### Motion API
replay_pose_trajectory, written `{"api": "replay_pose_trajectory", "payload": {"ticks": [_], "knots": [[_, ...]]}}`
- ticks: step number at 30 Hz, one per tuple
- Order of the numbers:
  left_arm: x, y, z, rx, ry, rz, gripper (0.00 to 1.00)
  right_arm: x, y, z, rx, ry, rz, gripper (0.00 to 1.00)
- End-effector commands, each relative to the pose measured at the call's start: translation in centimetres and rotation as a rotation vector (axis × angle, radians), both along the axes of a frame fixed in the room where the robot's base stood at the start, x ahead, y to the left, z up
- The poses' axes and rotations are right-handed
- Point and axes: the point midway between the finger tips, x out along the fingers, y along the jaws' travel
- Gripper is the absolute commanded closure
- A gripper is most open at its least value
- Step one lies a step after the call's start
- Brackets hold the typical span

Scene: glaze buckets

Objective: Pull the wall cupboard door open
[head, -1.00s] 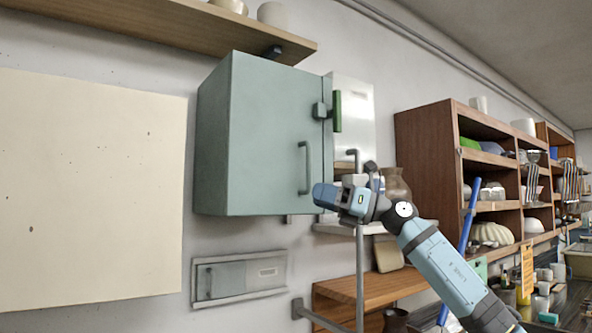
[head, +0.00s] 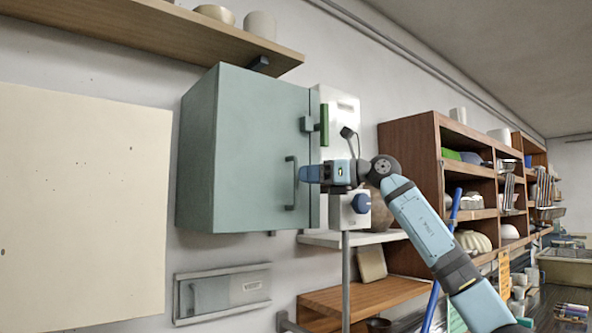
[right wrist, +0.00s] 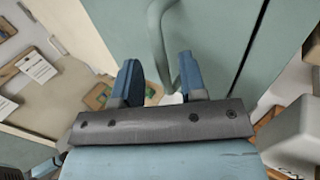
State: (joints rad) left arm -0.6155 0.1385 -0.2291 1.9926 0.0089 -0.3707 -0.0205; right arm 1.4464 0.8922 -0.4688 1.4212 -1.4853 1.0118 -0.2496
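The grey-green wall cupboard (head: 200,150) hangs on the wall, and its door (head: 255,140) looks shut. A vertical bar handle (head: 291,185) sits near the door's right edge. A dark latch with a green lever (head: 323,124) is above the handle at that edge. My right gripper (head: 303,173) is at the handle, coming from the right. In the right wrist view its two blue fingers (right wrist: 159,76) are apart. The handle (right wrist: 158,42) runs between the fingertips there; I see no closed grip on it. My left gripper is not in view.
A white box (head: 341,118) is on the wall right of the cupboard, with a small shelf (head: 318,239) below. A wooden shelf (head: 200,42) runs above. Brown open shelving (head: 410,160) stands further right. A cream panel (head: 80,200) is at left.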

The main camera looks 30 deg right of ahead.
Motion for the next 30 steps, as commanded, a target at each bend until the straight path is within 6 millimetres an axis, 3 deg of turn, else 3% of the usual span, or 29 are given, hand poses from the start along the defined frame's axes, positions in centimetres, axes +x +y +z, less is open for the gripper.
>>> {"api": "replay_pose_trajectory", "payload": {"ticks": [7, 18, 24, 30], "knots": [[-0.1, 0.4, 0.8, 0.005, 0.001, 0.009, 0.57, 2.5, 2.0, 0.1, 0.000, 0.000, 0.001, 0.62], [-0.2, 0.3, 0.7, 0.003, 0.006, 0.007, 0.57, 2.9, 2.3, 0.0, 0.001, -0.001, 0.000, 0.62], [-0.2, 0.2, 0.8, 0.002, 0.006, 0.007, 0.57, 2.9, 2.3, 0.0, 0.001, -0.001, 0.000, 1.00], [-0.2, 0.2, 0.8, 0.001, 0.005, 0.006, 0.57, 2.9, 2.3, 0.0, 0.001, -0.001, -0.001, 1.00]]}}
